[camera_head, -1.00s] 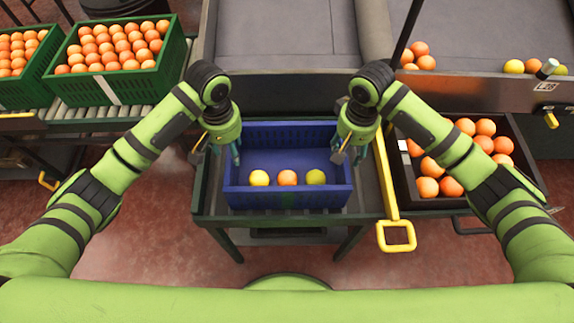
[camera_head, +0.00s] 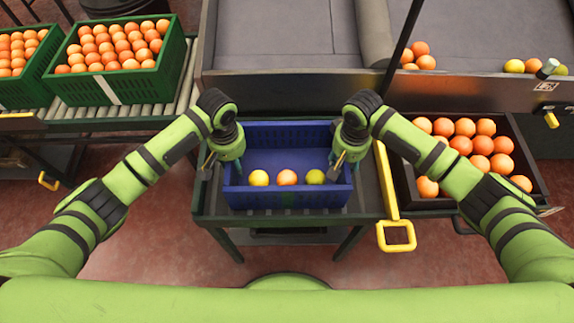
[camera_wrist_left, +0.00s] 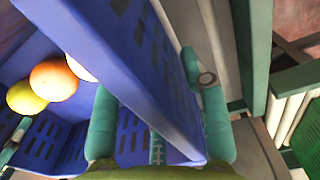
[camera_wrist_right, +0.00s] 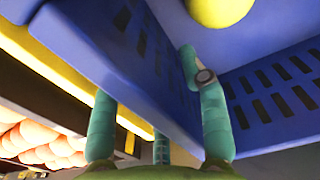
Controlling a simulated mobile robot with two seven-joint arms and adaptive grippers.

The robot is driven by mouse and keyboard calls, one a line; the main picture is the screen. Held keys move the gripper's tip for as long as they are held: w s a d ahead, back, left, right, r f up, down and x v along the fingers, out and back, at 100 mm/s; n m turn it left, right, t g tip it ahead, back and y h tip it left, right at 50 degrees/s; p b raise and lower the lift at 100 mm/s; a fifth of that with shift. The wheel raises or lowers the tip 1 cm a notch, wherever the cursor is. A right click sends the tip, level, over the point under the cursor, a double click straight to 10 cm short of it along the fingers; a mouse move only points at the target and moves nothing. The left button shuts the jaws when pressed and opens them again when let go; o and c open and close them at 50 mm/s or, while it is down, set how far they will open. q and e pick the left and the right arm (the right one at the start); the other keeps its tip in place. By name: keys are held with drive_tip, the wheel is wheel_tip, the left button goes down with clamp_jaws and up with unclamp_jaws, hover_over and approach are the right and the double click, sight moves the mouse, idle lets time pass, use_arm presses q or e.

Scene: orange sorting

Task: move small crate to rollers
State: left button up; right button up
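The small blue crate (camera_head: 290,198) stands upright on a dark green-framed stand (camera_head: 210,205) in the middle of the head view. It holds three fruits, two yellowish and one orange. My left gripper (camera_head: 222,178) is at its left wall; in the left wrist view its open fingers (camera_wrist_left: 158,125) straddle the wall. My right gripper (camera_head: 344,172) is at the right wall; in the right wrist view its open fingers (camera_wrist_right: 155,120) stand either side of that wall. Firm contact cannot be told. The rollers (camera_head: 90,128) are at the left, partly under green crates.
A green crate (camera_head: 172,75) full of oranges stands on the rollers, another left of it. A black crate (camera_head: 400,190) of oranges is right of the stand. A yellow handle (camera_head: 395,240) lies between them. A grey sorting bed (camera_head: 270,40) is behind.

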use_arm(q)
clamp_jaws()
use_arm(e)
clamp_jaws()
use_arm(q)
drive_tip(key=shift+r, duration=0.15)
use_arm(e)
drive_tip(key=shift+r, duration=0.1)
